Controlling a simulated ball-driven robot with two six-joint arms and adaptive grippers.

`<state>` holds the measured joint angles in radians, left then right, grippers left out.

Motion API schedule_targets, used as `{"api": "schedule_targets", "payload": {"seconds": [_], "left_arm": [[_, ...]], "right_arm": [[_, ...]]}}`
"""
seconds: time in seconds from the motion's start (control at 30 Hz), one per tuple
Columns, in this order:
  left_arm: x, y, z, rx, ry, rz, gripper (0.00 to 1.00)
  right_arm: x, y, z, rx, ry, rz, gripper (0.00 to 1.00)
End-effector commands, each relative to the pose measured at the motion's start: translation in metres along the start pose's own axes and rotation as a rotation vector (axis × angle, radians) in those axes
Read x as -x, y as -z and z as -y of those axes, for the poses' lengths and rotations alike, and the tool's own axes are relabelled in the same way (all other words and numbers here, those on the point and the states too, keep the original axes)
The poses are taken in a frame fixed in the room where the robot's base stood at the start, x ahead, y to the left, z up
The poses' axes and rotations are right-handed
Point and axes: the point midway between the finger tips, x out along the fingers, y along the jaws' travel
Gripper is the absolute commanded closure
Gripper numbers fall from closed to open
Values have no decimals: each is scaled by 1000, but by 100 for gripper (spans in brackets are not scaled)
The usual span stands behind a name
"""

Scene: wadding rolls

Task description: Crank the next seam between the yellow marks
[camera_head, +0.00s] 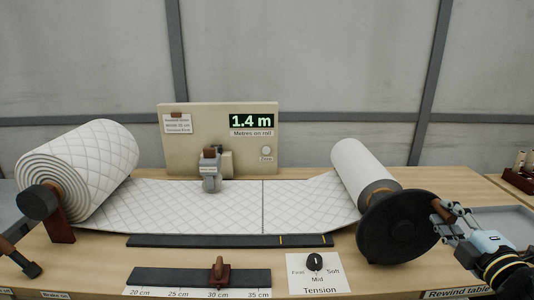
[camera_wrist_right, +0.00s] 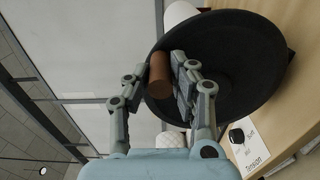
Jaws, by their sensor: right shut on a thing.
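The white quilted wadding (camera_head: 200,205) runs flat from the large roll on the left to the narrower roll on the right. A dark seam line (camera_head: 262,205) crosses it. The yellow marks (camera_head: 281,240) are on the right part of the dark strip (camera_head: 190,241) along the wadding's front edge; the seam lies a little left of them. My right gripper (camera_head: 446,212) is shut on the brown crank handle (camera_wrist_right: 160,76) at the rim of the black crank disc (camera_head: 392,230). The disc also shows in the wrist view (camera_wrist_right: 240,70). My left gripper is not in view.
A display (camera_head: 251,121) reads 1.4 m. A grey clamp-like device (camera_head: 210,170) stands at the wadding's back edge. In front are a scale with a brown slider (camera_head: 219,272) near 30 cm and a tension knob (camera_head: 315,262). A dark-ended lever (camera_head: 22,262) is at front left.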

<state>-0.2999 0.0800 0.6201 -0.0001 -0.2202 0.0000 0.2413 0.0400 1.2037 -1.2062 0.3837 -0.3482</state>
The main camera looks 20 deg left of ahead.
Motion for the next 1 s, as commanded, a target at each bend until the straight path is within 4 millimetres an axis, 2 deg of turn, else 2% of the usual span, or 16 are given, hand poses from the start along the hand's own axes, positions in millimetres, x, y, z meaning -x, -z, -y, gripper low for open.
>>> {"api": "schedule_targets", "payload": {"seconds": [0.27,0.5,1.0], "left_arm": [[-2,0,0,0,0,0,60],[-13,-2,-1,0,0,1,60],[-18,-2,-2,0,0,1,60]], "right_arm": [[2,-1,6,-1,7,-1,94],[2,-11,16,0,7,-1,94],[1,-16,20,-1,6,-1,94]]}}
